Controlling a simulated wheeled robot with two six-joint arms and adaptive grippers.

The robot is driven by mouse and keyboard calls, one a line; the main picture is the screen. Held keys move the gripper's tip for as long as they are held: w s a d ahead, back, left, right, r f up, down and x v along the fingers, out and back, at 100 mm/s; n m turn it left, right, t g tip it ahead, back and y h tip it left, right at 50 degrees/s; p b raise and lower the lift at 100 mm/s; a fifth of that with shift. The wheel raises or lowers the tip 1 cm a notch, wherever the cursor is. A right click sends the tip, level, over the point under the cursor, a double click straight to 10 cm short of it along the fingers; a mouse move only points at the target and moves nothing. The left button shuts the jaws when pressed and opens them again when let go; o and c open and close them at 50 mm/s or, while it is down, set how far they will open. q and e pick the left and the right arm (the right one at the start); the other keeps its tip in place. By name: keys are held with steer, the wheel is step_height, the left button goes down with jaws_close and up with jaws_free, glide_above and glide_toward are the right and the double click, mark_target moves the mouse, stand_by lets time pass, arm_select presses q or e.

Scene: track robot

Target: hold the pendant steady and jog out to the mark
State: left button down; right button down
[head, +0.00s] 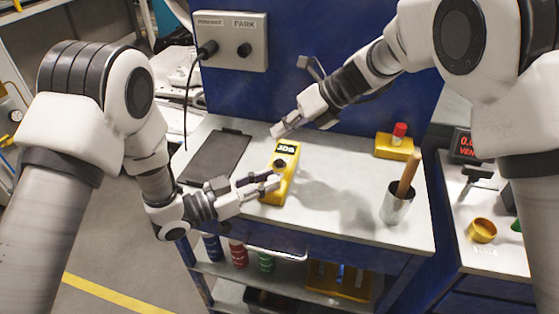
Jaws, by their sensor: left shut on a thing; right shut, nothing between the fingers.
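My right gripper (279,131) is shut and empty, just above and behind the pendant's top end. I cannot make out a travel mark with certainty.
A grey socket box (229,41) with a plugged black cable is on the blue back panel. A dark tablet or clipboard (216,157), a metal cup (396,209) with a wooden handle, and a yellow box with red button (396,146) share the bench. A yellow floor line (110,294) runs at lower left.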

arm_select(q)
steer(key=c, duration=0.9)
jaws_free()
steer(key=shift+c, duration=0.2)
